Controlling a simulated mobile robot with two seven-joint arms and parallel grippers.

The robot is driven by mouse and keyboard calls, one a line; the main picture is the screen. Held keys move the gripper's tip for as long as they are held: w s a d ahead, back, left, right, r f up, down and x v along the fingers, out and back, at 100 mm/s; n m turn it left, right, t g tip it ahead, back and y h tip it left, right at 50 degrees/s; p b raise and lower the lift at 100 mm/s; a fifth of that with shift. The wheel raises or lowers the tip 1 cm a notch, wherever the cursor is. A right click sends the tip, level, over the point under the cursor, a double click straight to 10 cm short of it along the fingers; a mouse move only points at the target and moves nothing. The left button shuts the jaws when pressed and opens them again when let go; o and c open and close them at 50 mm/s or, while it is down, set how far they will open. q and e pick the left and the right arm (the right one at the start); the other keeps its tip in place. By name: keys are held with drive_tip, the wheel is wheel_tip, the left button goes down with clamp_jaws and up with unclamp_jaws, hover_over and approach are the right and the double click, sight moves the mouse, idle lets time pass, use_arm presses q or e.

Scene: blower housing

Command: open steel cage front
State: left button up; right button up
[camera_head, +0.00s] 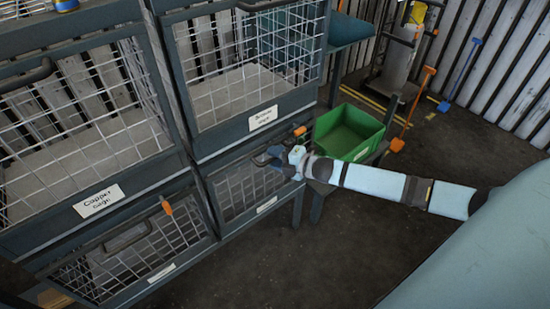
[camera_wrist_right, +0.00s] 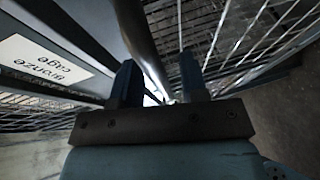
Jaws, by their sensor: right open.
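Stacked wire-mesh cages fill the left of the head view. The lower right cage front (camera_head: 240,192) is shut, and its label is too small to read, so I cannot tell if it is the steel one. My right gripper (camera_head: 267,156) is open at the upper part of this front. In the right wrist view the open fingers (camera_wrist_right: 158,84) point at a grey bar (camera_wrist_right: 142,35), which runs down between them; I cannot tell if they touch it. The lower left cage front (camera_head: 130,255) also has an unreadable label. My left gripper is not in view.
Above are the copper cage (camera_head: 98,200) and a cage whose label reads bronze (camera_head: 263,118); that label also shows upside down in the wrist view (camera_wrist_right: 40,60). Orange latches (camera_head: 299,131) sit on the lower frames. A green bin (camera_head: 345,133) stands right. Floor is clear in front.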

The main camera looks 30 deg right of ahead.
drive_tip(key=shift+w+a, duration=0.1)
drive_tip(key=shift+c, duration=0.4)
clamp_jaws()
